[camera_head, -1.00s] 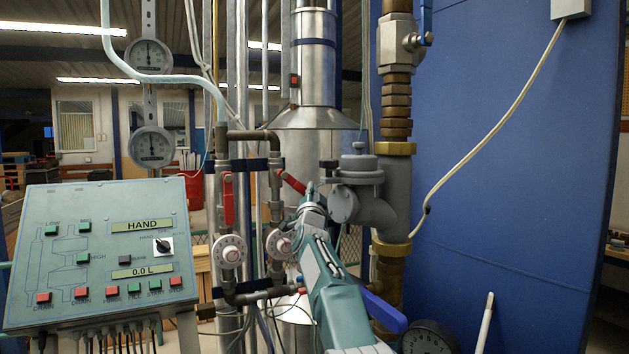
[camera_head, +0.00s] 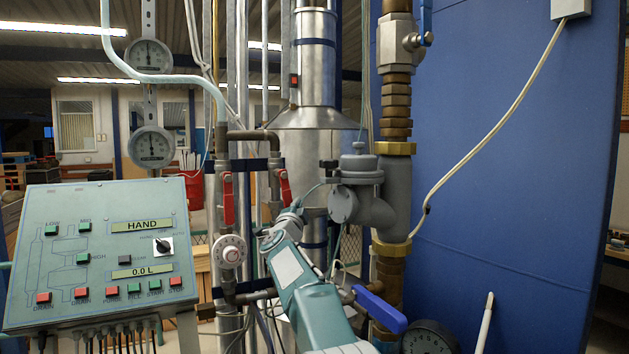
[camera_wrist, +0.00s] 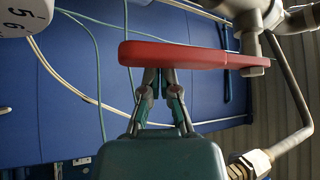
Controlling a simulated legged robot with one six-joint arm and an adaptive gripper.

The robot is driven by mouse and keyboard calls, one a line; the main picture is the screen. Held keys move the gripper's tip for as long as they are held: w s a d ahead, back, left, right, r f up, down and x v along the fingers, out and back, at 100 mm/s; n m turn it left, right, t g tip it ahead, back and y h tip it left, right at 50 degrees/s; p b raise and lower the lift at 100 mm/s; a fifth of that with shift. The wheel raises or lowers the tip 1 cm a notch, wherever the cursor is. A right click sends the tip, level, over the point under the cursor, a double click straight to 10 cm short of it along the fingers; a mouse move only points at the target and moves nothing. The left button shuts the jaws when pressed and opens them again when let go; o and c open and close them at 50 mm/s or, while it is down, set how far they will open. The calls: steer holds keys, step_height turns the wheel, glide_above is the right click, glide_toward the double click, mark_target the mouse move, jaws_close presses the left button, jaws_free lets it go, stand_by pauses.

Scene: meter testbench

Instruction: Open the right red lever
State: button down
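The right red lever (camera_head: 285,188) hangs close to upright on the right-hand pipe in the head view. In the wrist view the red lever (camera_wrist: 185,55) crosses the picture sideways, just beyond my fingers. My gripper (camera_wrist: 161,75) has its two fingers close together, with the tips meeting or partly hidden by the lever; they seem to touch its edge, not to straddle it. In the head view my gripper (camera_head: 297,204) is at the lever's lower end. The left red lever (camera_head: 228,199) hangs upright on the pipe to the left.
A control panel (camera_head: 100,250) stands at the left. A round white dial (camera_head: 229,251) is below the left lever. A grey valve body (camera_head: 375,205) and a blue handle (camera_head: 380,307) are close to the right of my arm. A blue wall (camera_head: 520,180) fills the right.

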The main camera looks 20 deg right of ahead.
steer(key=shift+a+f, duration=0.3)
steer(key=shift+a, duration=0.7)
steer(key=shift+f, duration=0.1)
